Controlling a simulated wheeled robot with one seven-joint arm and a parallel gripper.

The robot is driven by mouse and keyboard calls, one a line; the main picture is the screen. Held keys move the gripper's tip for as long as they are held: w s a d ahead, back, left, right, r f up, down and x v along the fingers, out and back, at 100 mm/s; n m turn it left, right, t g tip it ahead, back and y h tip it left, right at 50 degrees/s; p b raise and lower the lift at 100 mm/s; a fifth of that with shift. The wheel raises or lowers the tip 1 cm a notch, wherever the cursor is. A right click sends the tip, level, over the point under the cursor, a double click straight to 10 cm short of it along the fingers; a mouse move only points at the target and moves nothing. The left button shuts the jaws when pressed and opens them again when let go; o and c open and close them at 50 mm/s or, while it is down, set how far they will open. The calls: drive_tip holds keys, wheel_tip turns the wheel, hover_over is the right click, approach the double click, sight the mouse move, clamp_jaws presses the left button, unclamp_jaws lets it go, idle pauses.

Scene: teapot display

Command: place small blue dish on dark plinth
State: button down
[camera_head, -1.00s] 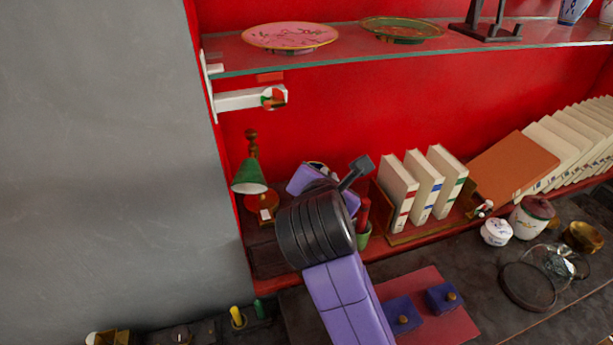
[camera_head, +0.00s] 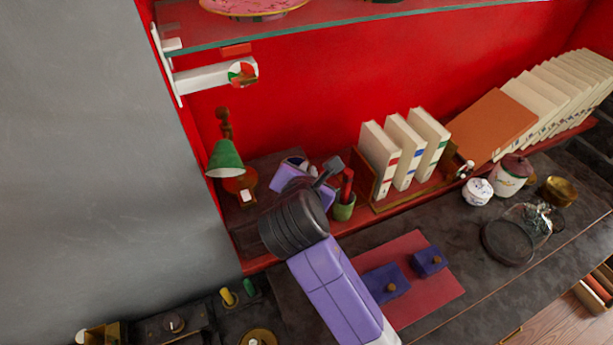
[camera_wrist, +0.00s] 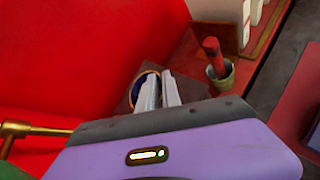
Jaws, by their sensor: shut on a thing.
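In the head view only a bit of the dish (camera_head: 297,161) shows behind my purple gripper body. A dark, block-like surface, likely the dark plinth (camera_head: 262,168), lies behind my gripper between the lamp and the books. Whether the dish touches it I cannot tell.
A green-shaded lamp (camera_head: 225,160) stands left of my gripper. A green pot with a red stick (camera_head: 344,208) and upright books (camera_head: 381,155) stand close on the right. A glass shelf (camera_head: 340,22) hangs above. The red wall is behind.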

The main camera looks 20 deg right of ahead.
drive_tip(key=shift+f, duration=1.3)
drive_tip(key=c, duration=1.8)
unclamp_jaws()
drive_tip(key=shift+f, duration=0.1)
drive_tip(key=b+v, duration=0.1)
drive_tip(key=v, duration=1.1)
